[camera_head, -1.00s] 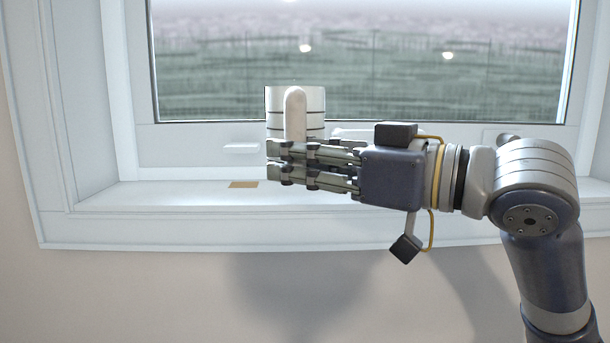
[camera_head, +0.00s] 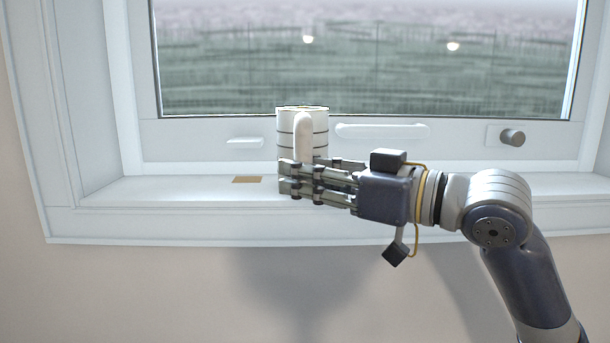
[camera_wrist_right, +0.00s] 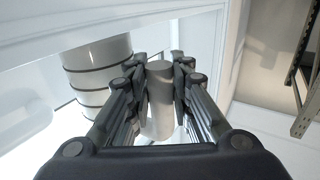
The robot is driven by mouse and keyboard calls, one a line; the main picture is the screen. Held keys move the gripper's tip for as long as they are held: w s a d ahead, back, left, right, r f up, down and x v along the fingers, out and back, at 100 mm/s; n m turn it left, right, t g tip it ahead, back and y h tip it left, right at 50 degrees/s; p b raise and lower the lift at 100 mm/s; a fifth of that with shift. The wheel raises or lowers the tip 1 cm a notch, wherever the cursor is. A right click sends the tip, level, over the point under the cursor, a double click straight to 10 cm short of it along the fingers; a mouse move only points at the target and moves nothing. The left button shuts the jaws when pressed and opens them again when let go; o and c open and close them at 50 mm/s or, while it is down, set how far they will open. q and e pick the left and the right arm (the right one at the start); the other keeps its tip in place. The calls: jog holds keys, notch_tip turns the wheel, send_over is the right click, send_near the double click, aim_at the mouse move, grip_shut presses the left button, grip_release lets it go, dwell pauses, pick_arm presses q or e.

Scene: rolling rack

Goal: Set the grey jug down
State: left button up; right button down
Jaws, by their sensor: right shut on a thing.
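The grey jug (camera_head: 318,137) is a pale cylinder with dark rings and a rounded upright handle (camera_head: 303,135) on its near side. It stands upright at the window sill (camera_head: 400,198); its lower part is hidden behind my fingers, so I cannot tell whether its base touches the sill. My right gripper (camera_head: 290,180) reaches in from the right and is shut on the handle. In the right wrist view the handle (camera_wrist_right: 160,100) is between the fingers, with the ringed jug body (camera_wrist_right: 95,75) to their left. My left gripper is not in view.
A small brown patch (camera_head: 247,180) lies on the sill left of the jug. Behind are the window frame, a white window handle (camera_head: 382,131) and a grey knob (camera_head: 512,138). The sill right of my gripper is clear. A metal rack (camera_wrist_right: 304,90) shows in the right wrist view.

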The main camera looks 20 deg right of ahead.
jog(key=shift+f, duration=0.1)
jog(key=c, duration=1.4)
grip_release()
jog(key=shift+s+d, duration=0.1)
jog(key=b+v, duration=0.4)
jog(key=v, duration=0.7)
jog(key=shift+s+d, duration=0.25)
jog(key=shift+s, duration=0.05)
